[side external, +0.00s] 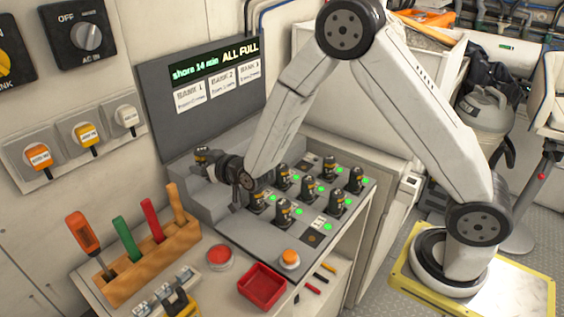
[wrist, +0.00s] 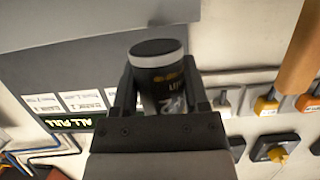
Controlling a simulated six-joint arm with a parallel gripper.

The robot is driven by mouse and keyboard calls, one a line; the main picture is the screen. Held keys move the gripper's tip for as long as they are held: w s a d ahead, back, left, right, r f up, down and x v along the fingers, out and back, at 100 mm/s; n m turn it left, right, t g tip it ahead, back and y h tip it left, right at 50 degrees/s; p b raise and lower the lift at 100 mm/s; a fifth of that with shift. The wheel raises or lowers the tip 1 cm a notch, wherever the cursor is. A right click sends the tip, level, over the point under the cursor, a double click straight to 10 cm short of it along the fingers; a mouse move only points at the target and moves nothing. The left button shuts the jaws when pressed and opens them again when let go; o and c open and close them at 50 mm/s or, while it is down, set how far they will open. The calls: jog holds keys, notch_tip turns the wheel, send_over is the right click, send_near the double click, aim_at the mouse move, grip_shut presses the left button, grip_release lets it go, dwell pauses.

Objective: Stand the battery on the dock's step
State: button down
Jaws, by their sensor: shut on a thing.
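A black battery (wrist: 160,75) with a pale label and a grey end is between the two fingers of my gripper (wrist: 160,85) in the wrist view. In the side view my gripper (side external: 212,166) reaches left, shut on this battery (side external: 202,155), over the raised back step (side external: 187,203) of the grey dock (side external: 218,222). Whether the battery's base touches the step cannot be told; it looks roughly upright in the side view. Several similar batteries (side external: 283,212) stand in the dock's bays beside green lights.
Behind the dock stands a dark screen panel (side external: 180,125) reading "ALL FULL". Plugs (side external: 84,134) line the left wall.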

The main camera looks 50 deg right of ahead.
aim_at(200, 183)
jog(key=shift+f, duration=3.05)
grip_release()
jog(key=shift+f, duration=0.1)
jog(key=shift+s, duration=0.2)
jog(key=shift+v, duration=3.75)
jog(key=shift+d, duration=0.1)
